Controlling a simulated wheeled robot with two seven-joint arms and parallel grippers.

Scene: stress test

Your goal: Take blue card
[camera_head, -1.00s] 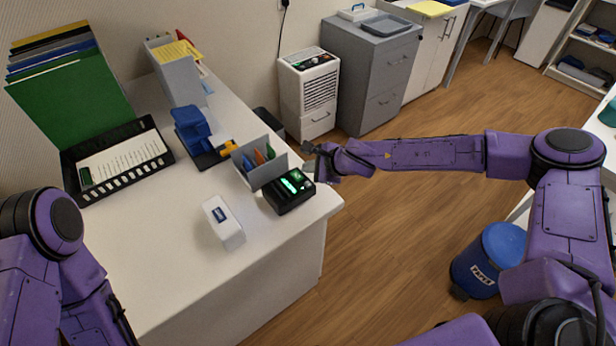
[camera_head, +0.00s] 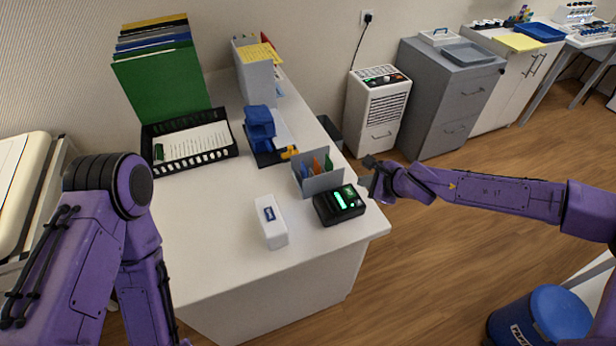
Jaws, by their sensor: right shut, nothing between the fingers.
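A grey holder (camera_head: 323,184) stands on the white desk (camera_head: 215,240) near its right edge. Several small coloured cards stick up from it. A blue card (camera_head: 306,172) is at the holder's left, beside orange and green ones; its lower part is hidden by the holder's front. My right gripper (camera_head: 369,173) comes in from the right and is beside the desk's right edge, to the right of the holder and apart from it. It is shut and empty. My left arm (camera_head: 100,240) shows at the left; its gripper is out of view.
A black device with a green screen (camera_head: 340,205) sits just in front of the holder, close to my right gripper. A white box (camera_head: 271,221) lies left of it. A blue stapler-like object (camera_head: 260,128) and a black tray (camera_head: 205,152) are behind. The front desk is clear.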

